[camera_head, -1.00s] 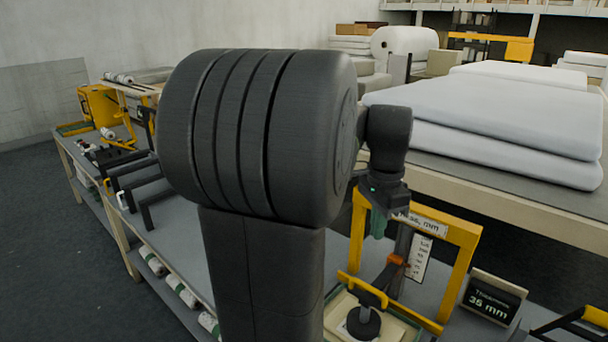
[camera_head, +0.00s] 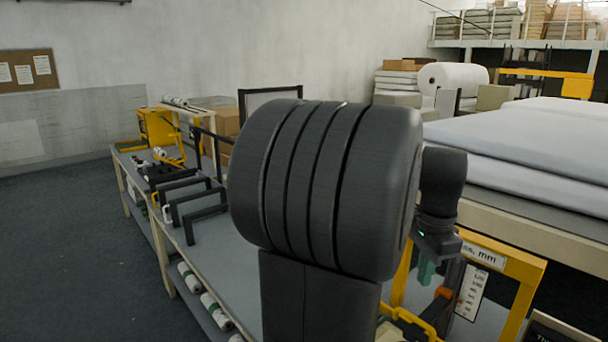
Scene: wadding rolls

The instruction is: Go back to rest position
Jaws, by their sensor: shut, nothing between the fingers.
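My gripper (camera_head: 427,272) shows only in small part at the lower right, with green fingertips pointing down. It is shut and empty. It hangs in front of the yellow gauge frame (camera_head: 519,268), close to the white scale plate (camera_head: 471,291). I cannot tell whether it touches the frame. My own dark arm covers the middle of the view and hides much of the bench behind it.
A long grey bench (camera_head: 225,262) runs to the back left, with black brackets (camera_head: 193,212) and a yellow device (camera_head: 158,127) on it. White wadding sheets (camera_head: 540,145) lie on a table at right. Dark floor (camera_head: 75,250) is clear at left.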

